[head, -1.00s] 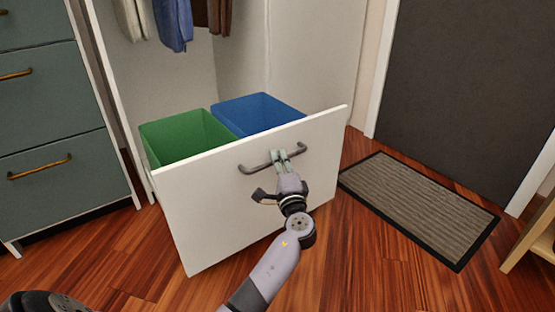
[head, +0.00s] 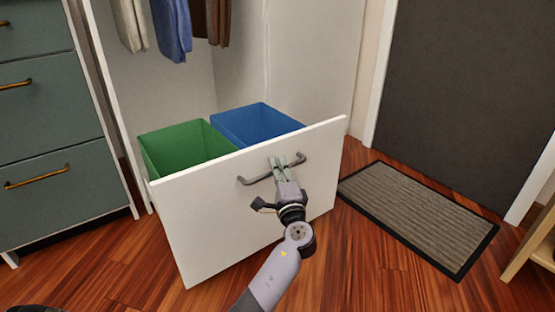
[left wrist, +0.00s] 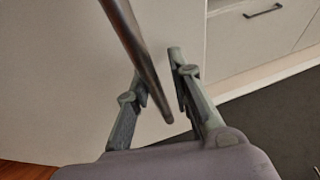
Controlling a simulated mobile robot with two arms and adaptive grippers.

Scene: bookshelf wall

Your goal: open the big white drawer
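The big white drawer (head: 215,225) stands pulled well out of the white cabinet. Its grey bar handle (head: 298,161) is on the upper part of the front panel. My left gripper (head: 278,164) is at the handle. In the left wrist view the handle bar (left wrist: 143,55) runs between the two fingers of my left gripper (left wrist: 161,85). The fingers stand apart, with a visible gap between the bar and the right finger, so the gripper looks open around the bar. My right gripper is not in view.
A green bin (head: 185,150) and a blue bin (head: 255,124) sit in the drawer. Clothes (head: 171,28) hang above. A green-grey dresser (head: 55,125) stands at left, a doormat (head: 418,215) lies at right, and a wooden piece (head: 530,245) stands at the right edge. Wooden floor is clear in front.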

